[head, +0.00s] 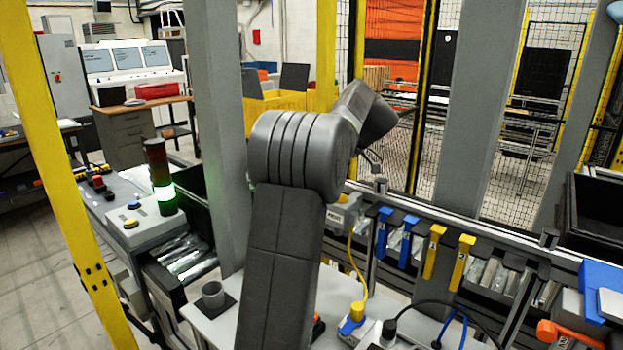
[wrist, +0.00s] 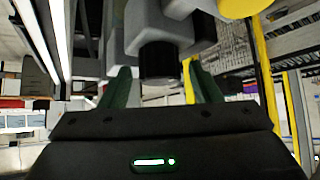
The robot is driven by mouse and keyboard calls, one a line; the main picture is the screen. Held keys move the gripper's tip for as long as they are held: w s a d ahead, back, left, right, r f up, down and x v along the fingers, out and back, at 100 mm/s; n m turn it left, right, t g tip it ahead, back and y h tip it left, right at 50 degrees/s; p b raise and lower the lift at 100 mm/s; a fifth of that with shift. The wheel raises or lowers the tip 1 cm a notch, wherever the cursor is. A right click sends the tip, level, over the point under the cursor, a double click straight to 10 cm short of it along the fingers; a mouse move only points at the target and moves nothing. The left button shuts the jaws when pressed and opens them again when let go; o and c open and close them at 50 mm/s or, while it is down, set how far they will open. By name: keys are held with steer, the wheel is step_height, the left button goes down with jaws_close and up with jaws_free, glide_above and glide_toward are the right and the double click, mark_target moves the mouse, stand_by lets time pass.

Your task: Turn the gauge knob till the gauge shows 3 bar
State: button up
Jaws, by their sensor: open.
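In the wrist view, a dark round knob (wrist: 159,60) sticks out of a light grey housing (wrist: 148,22). My gripper (wrist: 160,70) is open, with one green finger on each side of the knob in the picture. Gaps show between the knob and both fingers. I cannot tell whether the fingertips reach around the knob or stop short of it. No gauge face or pressure reading can be made out. In the head view, my arm hides the gripper, and I cannot clearly pick out the knob.
Blue handles (head: 383,232) and yellow handles (head: 434,251) hang along the rail to the right of my arm. A yellow cable (head: 356,262) and a black cable cross the bench. A grey cup (head: 213,294) stands left of my arm. A lit signal tower (head: 161,178) is further left.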

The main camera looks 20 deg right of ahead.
steer(key=p+v, duration=0.1)
steer(key=v, duration=0.6)
steer(key=shift+f, duration=0.15)
steer(key=x, duration=0.7)
steer(key=shift+a+f+b, duration=0.1)
steer(key=shift+a+b, duration=0.15)
steer(key=shift+b, duration=0.15)
steer(key=shift+d+m+t+b, duration=0.1)
steer(key=shift+m+t+b, duration=0.3)
steer(key=shift+m, duration=0.1)
steer(key=shift+p, duration=0.3)
